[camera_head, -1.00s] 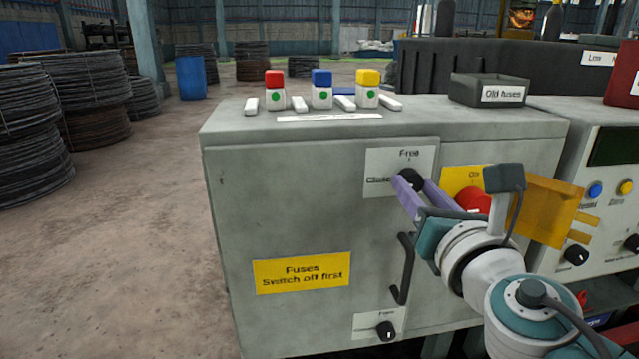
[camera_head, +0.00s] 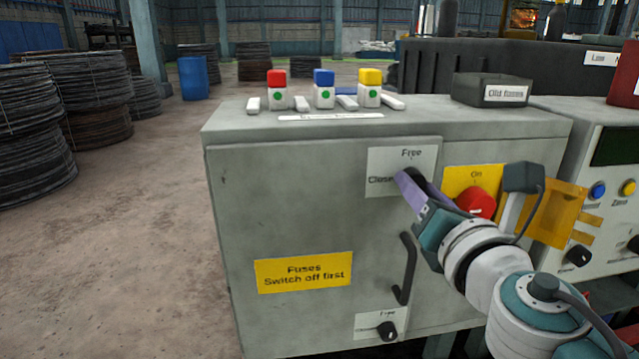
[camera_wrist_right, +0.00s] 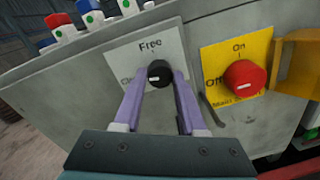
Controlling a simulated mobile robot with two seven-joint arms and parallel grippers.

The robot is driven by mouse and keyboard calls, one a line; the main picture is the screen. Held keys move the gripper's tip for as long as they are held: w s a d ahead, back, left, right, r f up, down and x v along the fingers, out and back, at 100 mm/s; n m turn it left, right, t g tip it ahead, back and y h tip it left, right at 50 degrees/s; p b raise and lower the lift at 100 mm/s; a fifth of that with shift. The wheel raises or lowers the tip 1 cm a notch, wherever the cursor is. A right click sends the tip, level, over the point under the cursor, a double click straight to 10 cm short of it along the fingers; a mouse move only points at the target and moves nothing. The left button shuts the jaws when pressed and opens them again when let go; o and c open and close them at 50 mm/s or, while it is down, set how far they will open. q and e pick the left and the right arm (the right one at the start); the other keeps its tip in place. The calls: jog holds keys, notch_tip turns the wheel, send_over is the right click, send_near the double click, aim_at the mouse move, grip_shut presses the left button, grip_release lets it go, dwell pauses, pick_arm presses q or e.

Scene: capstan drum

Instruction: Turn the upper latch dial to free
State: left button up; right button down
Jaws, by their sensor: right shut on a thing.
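The upper latch dial (camera_wrist_right: 159,73) is a round black knob on a white plate (camera_head: 388,160) marked Free at the top and Close at the left. My right gripper (camera_wrist_right: 161,82) has its two purple fingers shut on this dial, one on each side. In the wrist view the dial's short white mark points left, towards the partly covered Close label. In the head view the right gripper (camera_head: 410,180) hides most of the dial. The lower latch dial (camera_head: 386,330) sits on its own plate near the cabinet's foot. My left gripper is not in view.
A black door handle (camera_head: 407,268) is just below my right gripper. A red switch knob (camera_head: 476,202) on a yellow plate and an open orange flap (camera_head: 553,217) are close at right. Several fuses stand on the cabinet top (camera_head: 420,115).

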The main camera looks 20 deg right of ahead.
jog(key=m, duration=1.4)
jog(key=shift+d+m+y, duration=0.1)
jog(key=shift+m+y, duration=0.3)
dwell(0.4)
jog(key=shift+c, duration=2.4)
grip_release()
jog(key=v, duration=1)
jog(key=shift+r, duration=0.15)
